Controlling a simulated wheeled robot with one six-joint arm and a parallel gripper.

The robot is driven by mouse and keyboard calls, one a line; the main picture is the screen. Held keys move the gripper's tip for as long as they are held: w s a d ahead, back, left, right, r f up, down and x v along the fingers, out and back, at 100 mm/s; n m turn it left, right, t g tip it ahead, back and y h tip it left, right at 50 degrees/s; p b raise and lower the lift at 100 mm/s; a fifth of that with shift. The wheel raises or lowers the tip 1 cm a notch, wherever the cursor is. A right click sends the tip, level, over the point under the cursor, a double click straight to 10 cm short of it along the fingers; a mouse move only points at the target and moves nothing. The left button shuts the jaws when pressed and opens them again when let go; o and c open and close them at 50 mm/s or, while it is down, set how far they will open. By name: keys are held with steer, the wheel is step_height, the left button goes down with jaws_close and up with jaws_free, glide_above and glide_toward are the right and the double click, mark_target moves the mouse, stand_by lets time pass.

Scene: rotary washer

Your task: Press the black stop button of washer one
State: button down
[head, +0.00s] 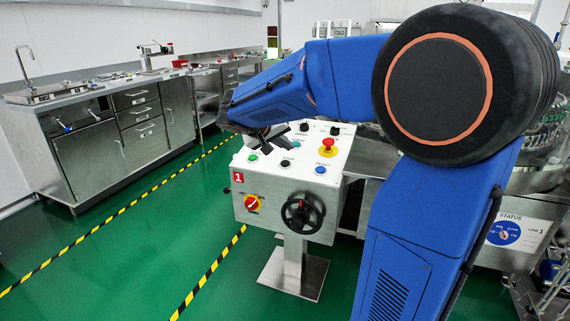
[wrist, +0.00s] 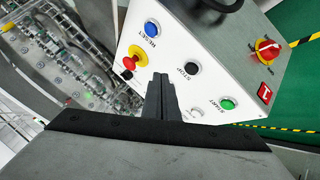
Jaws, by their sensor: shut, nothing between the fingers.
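Washer one's control panel (head: 300,150) is a pale sloped box on a metal pedestal, marked with a red 1. The black stop button (head: 285,163) sits on its top between the green start button (head: 252,157) and the blue reset button (head: 320,169). In the wrist view the black stop button (wrist: 191,69) shows beside its STOP label, to the right of my fingertips. My gripper (head: 272,148) is over the panel's left part, shut and empty. In the wrist view my gripper (wrist: 161,78) points at the panel top. Whether the tips touch the panel cannot be told.
A red emergency stop on a yellow base (head: 327,145) stands behind the reset button. A black handwheel (head: 302,214) and a red rotary switch (head: 252,203) are on the panel's front. Steel counters (head: 110,120) line the left wall. Green floor is free between them.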

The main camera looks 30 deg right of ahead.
mark_target(285, 163)
steer(key=w+r+h, duration=0.1)
steer(key=w, duration=0.5)
steer(key=shift+d+m, duration=0.3)
steer(key=shift+d, duration=0.05)
steer(key=shift+w+d+f, duration=0.25)
steer(key=shift+d+f, duration=0.05)
steer(key=shift+f, duration=1.1)
steer(key=shift+w+d+f, duration=0.2)
steer(key=shift+d+f, duration=0.1)
steer(key=shift+f, duration=1.1)
steer(key=shift+w+d+f, duration=0.25)
steer(key=shift+d+f, duration=0.05)
steer(key=shift+f, duration=1.1)
steer(key=shift+f, duration=0.15)
steer(key=shift+d+f, duration=0.1)
steer(key=shift+f, duration=0.1)
